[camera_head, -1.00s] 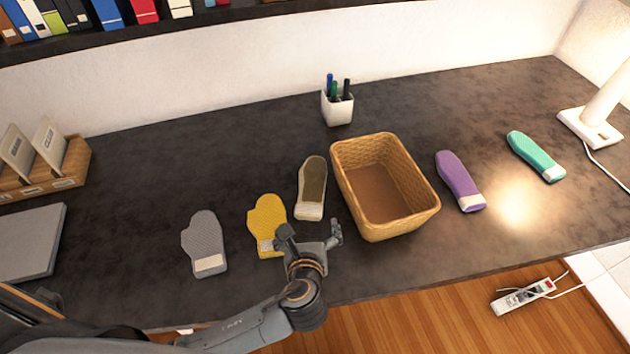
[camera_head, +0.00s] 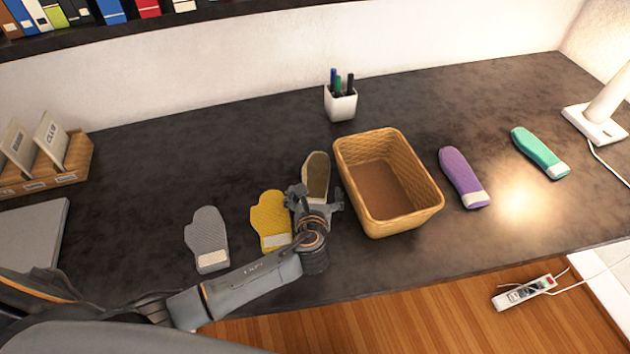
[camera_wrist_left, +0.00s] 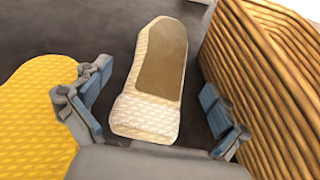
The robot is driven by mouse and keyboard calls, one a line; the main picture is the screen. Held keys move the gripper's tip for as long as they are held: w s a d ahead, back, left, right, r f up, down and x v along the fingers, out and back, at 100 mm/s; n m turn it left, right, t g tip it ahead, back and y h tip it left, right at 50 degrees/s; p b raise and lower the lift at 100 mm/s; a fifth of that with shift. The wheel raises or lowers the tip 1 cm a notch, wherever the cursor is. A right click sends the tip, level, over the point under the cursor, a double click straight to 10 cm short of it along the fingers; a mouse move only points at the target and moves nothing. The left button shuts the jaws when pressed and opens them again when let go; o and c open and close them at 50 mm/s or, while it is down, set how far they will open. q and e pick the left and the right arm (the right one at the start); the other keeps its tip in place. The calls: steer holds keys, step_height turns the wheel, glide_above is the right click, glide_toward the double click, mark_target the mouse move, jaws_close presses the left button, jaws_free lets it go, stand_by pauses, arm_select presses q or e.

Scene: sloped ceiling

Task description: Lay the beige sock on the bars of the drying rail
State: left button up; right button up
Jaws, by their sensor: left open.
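The beige sock (camera_head: 316,172), cream with a brown patch, lies flat on the dark desk, left of the basket. It fills the middle of the left wrist view (camera_wrist_left: 158,70), its cream end nearest the gripper. My left gripper (camera_head: 316,196) is open and over the sock's near end, which it partly hides in the head view. In the left wrist view the fingers (camera_wrist_left: 155,88) stand apart on either side of the sock and do not appear to grip it. No drying rail is in view. My right gripper is not in view.
The wicker basket (camera_head: 437,213) stands close right of my left gripper. A yellow mitt (camera_head: 268,216) lies close left, a grey mitt (camera_head: 207,238) farther left. Purple (camera_head: 463,175) and green (camera_head: 539,152) socks lie right. A pen cup (camera_head: 341,106) stands behind.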

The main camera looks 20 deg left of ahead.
mark_target(315, 182)
arm_select(q)
steer(key=shift+x, duration=1.5)
steer(key=shift+s, duration=0.1)
steer(key=c, duration=1.4)
steer(key=shift+o, duration=0.2)
steer(key=shift+a, duration=0.1)
